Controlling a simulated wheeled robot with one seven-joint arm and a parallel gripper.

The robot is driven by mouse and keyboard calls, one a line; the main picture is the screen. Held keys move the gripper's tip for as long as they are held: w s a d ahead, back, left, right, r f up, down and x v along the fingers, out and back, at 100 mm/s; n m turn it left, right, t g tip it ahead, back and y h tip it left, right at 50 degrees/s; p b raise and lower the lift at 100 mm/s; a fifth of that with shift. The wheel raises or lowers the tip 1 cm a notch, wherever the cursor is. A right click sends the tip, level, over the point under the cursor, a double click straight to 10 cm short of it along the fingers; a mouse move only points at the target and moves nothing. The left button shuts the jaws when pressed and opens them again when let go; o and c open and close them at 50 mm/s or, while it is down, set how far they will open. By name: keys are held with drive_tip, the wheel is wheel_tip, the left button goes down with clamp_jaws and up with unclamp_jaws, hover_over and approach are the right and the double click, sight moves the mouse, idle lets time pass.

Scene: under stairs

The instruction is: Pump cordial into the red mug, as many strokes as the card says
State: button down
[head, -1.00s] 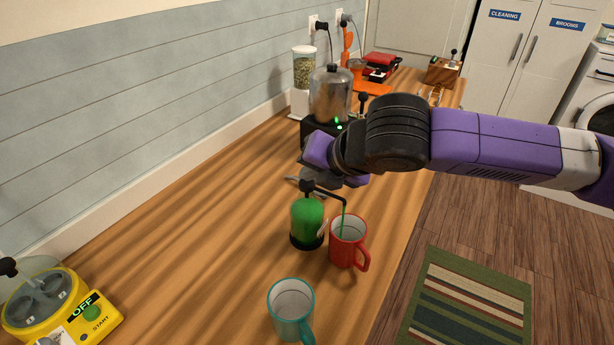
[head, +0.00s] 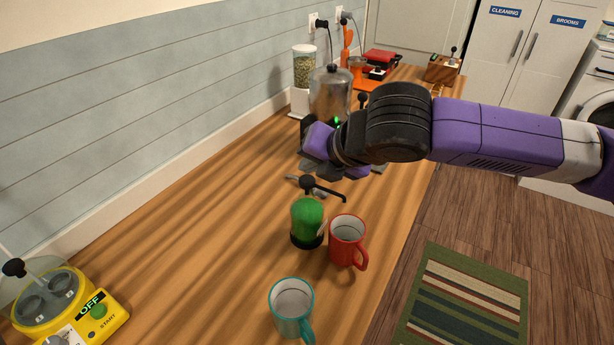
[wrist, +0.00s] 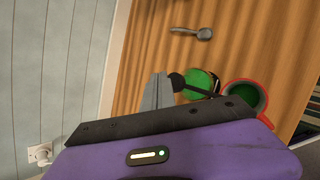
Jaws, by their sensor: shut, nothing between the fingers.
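The green cordial pump bottle (head: 306,222) stands on the wooden counter with its black pump head up and its spout reaching right over the red mug (head: 347,240). In the wrist view green liquid shows inside the red mug (wrist: 258,87), beside the bottle (wrist: 203,82). My gripper (head: 302,181) is shut and empty, its grey fingertips close to the pump head; contact is unclear. The fingers also show in the wrist view (wrist: 156,92), just left of the pump head.
A teal mug (head: 291,310) stands at the near side. A yellow machine (head: 66,305) marked OFF and START sits at the lower left. Bare counter lies left of the bottle.

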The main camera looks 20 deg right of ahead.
sight(310, 181)
wheel_tip(310, 181, up, 5)
drive_tip(key=p, duration=0.4)
idle(2.6)
